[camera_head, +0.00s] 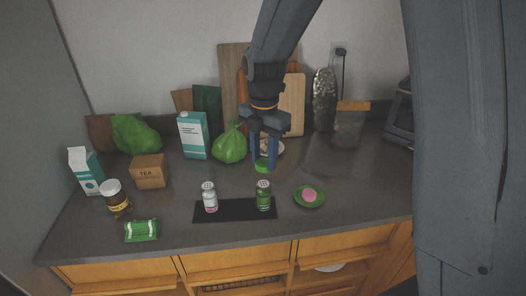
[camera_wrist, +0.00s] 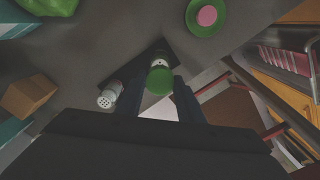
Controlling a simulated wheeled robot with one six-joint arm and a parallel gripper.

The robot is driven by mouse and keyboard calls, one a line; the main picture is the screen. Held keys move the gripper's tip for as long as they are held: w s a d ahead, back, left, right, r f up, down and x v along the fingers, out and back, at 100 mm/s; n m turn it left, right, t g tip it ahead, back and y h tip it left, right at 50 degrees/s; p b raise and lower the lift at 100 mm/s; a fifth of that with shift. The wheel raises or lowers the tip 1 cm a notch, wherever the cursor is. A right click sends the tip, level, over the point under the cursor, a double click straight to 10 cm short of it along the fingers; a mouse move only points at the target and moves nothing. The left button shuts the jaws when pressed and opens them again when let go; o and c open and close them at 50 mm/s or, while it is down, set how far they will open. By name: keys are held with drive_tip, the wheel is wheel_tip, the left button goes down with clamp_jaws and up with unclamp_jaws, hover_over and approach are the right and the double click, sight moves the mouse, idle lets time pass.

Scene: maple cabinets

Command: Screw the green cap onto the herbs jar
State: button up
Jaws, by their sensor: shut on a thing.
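The herbs jar (camera_head: 263,199), with a green label and a pale perforated top, stands upright on the right part of a dark mat (camera_head: 236,212). It also shows in the wrist view (camera_wrist: 159,74), partly hidden behind the cap. The green cap (camera_wrist: 159,107) is between my fingers; in the head view it (camera_head: 262,165) shows low between the fingertips. My gripper (camera_head: 263,166) is shut on the cap and points down. In the head view the cap appears above the jar's top, apart from it. The wrist view also shows my gripper (camera_wrist: 159,100).
A pink-labelled jar (camera_head: 210,198) stands on the mat's left part. A green saucer (camera_head: 309,205) holding a pink disc (camera_head: 309,195) lies to the right. A green bag (camera_head: 229,145), carton (camera_head: 194,136) and tea box (camera_head: 149,171) stand to the left. Cutting boards lean behind my gripper.

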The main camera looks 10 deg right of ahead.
sight(264, 162)
idle(0.4)
drive_tip(key=shift+f+b, duration=0.8)
drive_tip(key=shift+f, duration=2.1)
drive_tip(key=shift+f, duration=0.15)
idle(0.7)
drive_tip(key=shift+m, duration=0.4)
drive_tip(key=m+p, duration=0.2)
drive_tip(key=m, duration=0.3)
drive_tip(key=shift+f, duration=0.1)
drive_tip(key=shift+m, duration=0.3)
